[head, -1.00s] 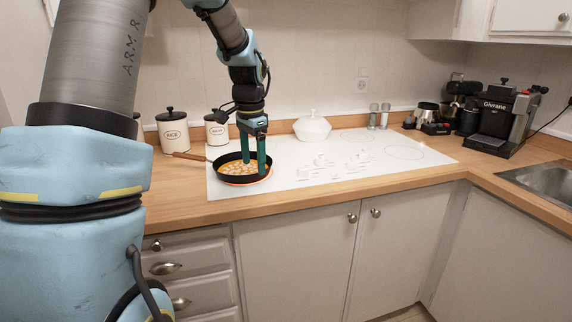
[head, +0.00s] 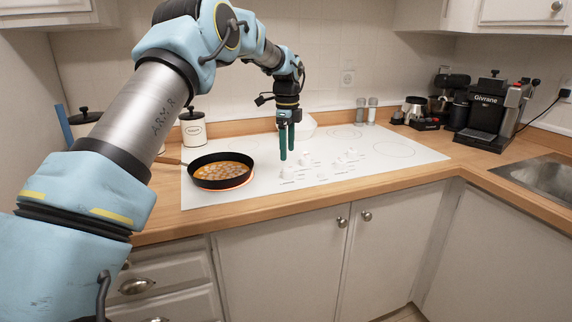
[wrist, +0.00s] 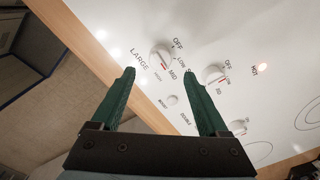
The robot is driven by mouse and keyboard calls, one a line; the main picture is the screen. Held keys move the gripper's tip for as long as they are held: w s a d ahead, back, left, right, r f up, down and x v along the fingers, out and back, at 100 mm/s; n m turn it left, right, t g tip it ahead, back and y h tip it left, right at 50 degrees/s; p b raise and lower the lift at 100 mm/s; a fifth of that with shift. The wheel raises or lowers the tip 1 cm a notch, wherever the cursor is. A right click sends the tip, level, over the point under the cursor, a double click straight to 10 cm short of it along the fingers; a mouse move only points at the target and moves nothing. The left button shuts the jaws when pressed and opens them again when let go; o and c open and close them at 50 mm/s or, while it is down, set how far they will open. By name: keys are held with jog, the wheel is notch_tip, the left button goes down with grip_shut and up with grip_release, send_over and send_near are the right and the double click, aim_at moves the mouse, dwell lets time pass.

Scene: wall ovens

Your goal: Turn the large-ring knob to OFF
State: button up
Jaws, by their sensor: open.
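In the wrist view, the white knob beside the word LARGE (wrist: 160,56) is on the white cooktop, with OFF, LOW and MID printed around it. I cannot clearly read where its pointer sits. My gripper (wrist: 158,75) is open and empty, its two green fingers spread, with the knob showing between and beyond the fingertips. In the head view, my gripper (head: 287,157) points down over the knob area of the cooktop (head: 340,172). A black pan (head: 191,179) with orange-brown food stands at the cooktop's left, over a red glowing ring (head: 236,185).
Another knob (wrist: 213,75) sits close to the right fingertip, with a smaller round control (wrist: 172,100) nearby. Shakers (head: 371,110) and a coffee machine (head: 484,118) stand back right.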

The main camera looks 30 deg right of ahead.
aim_at(288, 168)
notch_tip(288, 168, down, 6)
jog(key=shift+d+f+p, duration=0.1)
jog(key=shift+f+p, duration=0.15)
jog(key=shift+p, duration=0.4)
grip_shut()
